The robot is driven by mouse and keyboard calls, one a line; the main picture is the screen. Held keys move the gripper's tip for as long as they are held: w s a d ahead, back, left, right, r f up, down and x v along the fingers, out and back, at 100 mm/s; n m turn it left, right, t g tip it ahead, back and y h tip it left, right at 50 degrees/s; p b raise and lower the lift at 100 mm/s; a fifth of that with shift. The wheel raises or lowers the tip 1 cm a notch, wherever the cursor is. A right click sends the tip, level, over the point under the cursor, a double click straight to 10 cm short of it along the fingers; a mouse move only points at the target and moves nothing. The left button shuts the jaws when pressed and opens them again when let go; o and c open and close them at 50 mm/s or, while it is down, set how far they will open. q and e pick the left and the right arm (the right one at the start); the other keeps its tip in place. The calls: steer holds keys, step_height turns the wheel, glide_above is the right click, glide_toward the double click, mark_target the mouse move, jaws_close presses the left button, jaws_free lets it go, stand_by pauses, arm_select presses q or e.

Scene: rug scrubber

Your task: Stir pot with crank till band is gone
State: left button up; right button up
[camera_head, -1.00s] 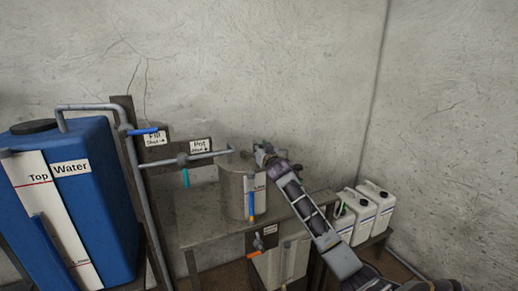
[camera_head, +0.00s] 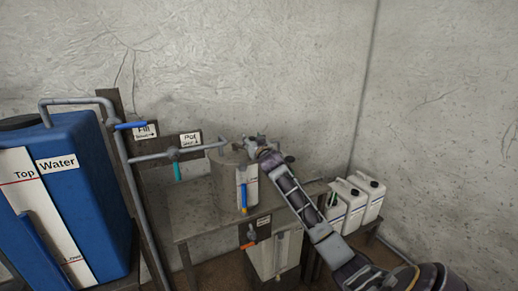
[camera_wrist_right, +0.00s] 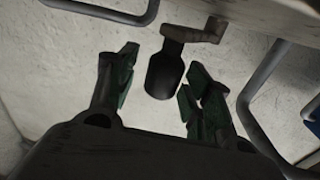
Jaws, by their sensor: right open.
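The grey metal pot (camera_head: 225,182) stands on a bench, with a pale gauge strip on its front. My right gripper (camera_head: 252,147) is over the right side of the pot's top, and its arm hides part of the rim. In the right wrist view, the crank's dark rounded handle (camera_wrist_right: 164,76) hangs from a grey-brown crank arm (camera_wrist_right: 196,31). The open fingers of my right gripper (camera_wrist_right: 155,88) are on either side of the handle, with gaps showing. The pot's inside is hidden, and I cannot make out a band. My left gripper is out of view.
A blue water tank (camera_head: 75,205) stands at left, with grey pipes running to the pot. A white container (camera_head: 270,258) is below the bench. White jugs (camera_head: 368,200) stand at right. Bare walls are behind.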

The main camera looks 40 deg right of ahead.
steer(key=v, duration=1.1)
steer(key=shift+s, duration=0.25)
steer(key=shift+a, duration=0.1)
stand_by(0.4)
